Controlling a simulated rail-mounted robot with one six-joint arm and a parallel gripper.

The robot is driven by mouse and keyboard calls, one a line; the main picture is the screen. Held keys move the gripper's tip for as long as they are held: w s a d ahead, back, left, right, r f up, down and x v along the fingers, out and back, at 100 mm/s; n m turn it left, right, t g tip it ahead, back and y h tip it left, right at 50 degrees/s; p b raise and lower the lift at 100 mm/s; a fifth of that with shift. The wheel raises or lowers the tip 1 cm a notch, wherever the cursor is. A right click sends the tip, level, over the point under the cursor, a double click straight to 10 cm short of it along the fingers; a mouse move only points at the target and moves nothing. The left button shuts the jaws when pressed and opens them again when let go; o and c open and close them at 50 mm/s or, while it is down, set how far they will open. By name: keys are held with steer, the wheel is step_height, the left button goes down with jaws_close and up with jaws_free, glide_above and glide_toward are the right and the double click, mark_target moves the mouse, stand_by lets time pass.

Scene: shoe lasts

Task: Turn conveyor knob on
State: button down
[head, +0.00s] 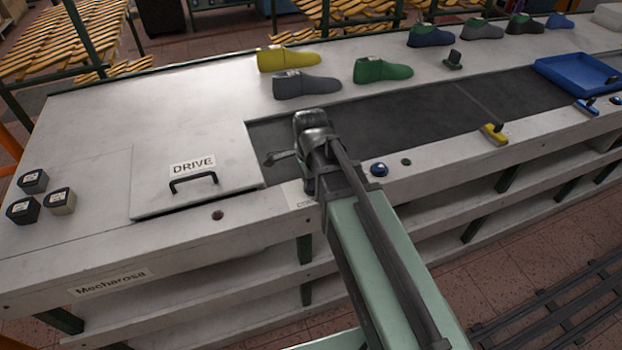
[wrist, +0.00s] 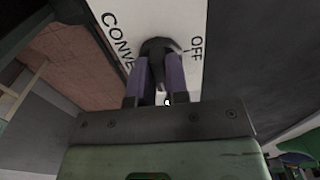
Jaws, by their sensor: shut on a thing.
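The dark conveyor knob (wrist: 157,48) sits on a white label plate (wrist: 190,14) in the wrist view. The plate reads "CONVE…" on the left and "OFF" on the right of the knob. My gripper (wrist: 158,75) has its two fingers on either side of the knob and is shut on it. Which way the knob points is not clear. In the head view my arm covers the knob and the fingers; only part of a pale label plate (head: 297,195) shows on the front ledge.
A DRIVE hatch (head: 160,193) with a black handle lies left of my arm. The dark belt (head: 420,115) runs right, with a green shoe last (head: 383,70) behind it. A blue button (head: 379,170) and a yellow piece (head: 494,134) are on the right.

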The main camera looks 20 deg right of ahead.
steer(key=c, duration=1.1)
jaws_free()
step_height(320, 180, up, 11)
steer(key=p, duration=1)
steer(key=shift+f+p, duration=0.1)
steer(key=shift+p, duration=0.3)
